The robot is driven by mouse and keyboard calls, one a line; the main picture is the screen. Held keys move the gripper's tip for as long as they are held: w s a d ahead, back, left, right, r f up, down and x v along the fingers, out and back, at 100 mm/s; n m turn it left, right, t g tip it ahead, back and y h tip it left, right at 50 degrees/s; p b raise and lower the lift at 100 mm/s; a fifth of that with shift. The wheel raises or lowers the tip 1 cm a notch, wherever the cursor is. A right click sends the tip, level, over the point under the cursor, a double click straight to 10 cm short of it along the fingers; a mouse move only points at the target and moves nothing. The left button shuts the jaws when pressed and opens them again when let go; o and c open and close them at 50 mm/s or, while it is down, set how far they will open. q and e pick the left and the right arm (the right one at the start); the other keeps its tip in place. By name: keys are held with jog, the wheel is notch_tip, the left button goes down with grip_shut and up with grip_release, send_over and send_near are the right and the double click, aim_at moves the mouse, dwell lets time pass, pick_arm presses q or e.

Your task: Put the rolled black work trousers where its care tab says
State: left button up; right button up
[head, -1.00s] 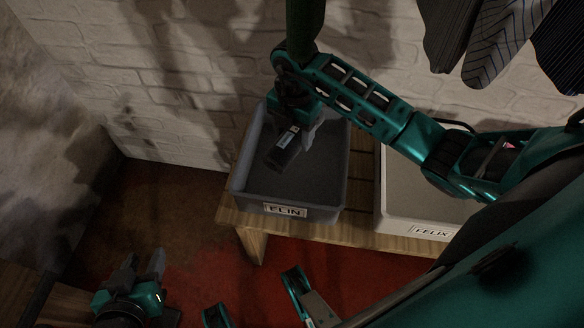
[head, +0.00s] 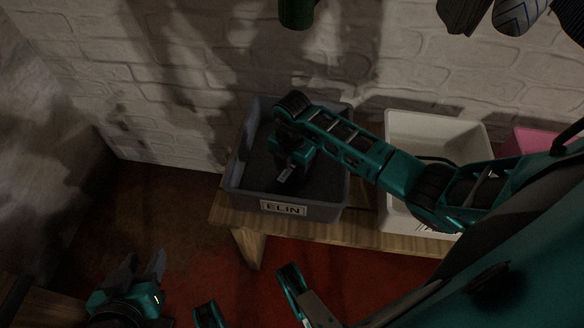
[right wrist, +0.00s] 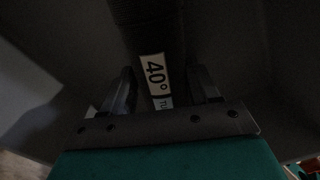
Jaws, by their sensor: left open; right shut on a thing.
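The rolled black work trousers (right wrist: 148,22) are between the fingers of my right gripper (right wrist: 160,88) in the right wrist view. Their white care tab (right wrist: 154,74) reads "40°"; more lettering below it is cut off. In the head view my right gripper (head: 288,168) is down inside the grey bin labelled "ELIN" (head: 284,208), shut on the trousers. My left gripper (head: 146,270) is open and empty, low at the left, away from the bins.
The bins stand on a wooden bench (head: 235,218) against a white brick wall. A white bin (head: 435,122) stands to the right, its label mostly hidden by my arm. A pink bin (head: 540,142) is farther right. Dark garments (head: 465,14) and a green one (head: 297,12) hang above.

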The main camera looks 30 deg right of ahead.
jog(key=o, duration=1.4)
jog(key=shift+c, duration=0.2)
